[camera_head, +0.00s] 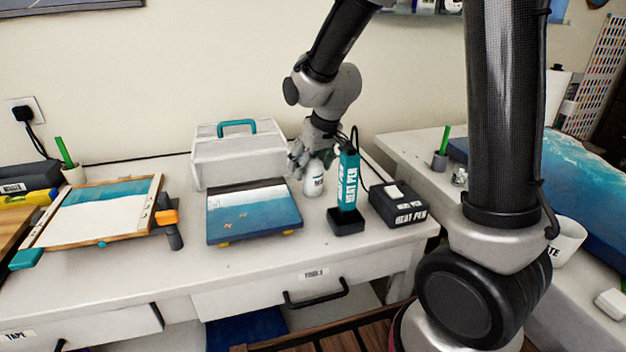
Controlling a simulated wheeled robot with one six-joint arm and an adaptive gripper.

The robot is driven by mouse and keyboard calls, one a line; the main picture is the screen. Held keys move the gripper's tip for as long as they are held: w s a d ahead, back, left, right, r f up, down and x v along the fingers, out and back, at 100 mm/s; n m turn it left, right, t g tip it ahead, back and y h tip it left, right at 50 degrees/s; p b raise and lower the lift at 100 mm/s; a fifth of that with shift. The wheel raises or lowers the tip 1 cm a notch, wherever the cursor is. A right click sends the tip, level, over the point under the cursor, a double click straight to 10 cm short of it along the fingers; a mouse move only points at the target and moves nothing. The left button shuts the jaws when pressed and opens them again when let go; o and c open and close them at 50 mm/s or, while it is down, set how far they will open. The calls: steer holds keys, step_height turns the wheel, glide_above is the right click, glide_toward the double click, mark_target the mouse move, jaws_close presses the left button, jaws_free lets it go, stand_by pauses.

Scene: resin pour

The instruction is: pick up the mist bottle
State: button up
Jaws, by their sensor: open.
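A small white bottle (314,180) with dark lettering stands upright on the white bench, between the blue seascape panel and the heat pen. I take it for the mist bottle; its label is too small to read fully, and its top is hidden by my gripper. My gripper (303,168) is at the bottle's upper left, pointing down from the wrist. Its fingers are open and close to the bottle; I cannot tell whether they touch it.
The teal heat pen (348,180) stands in its black holder just right of the bottle, with its black control box (398,203) beyond. A white toolbox (238,157) stands behind left. The seascape panel (253,225) lies in front left. The bench's front strip is clear.

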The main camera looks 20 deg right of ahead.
steer(key=shift+w+f, duration=0.25)
steer(key=shift+f, duration=0.35)
steer(key=shift+r, duration=0.1)
steer(key=c, duration=1.4)
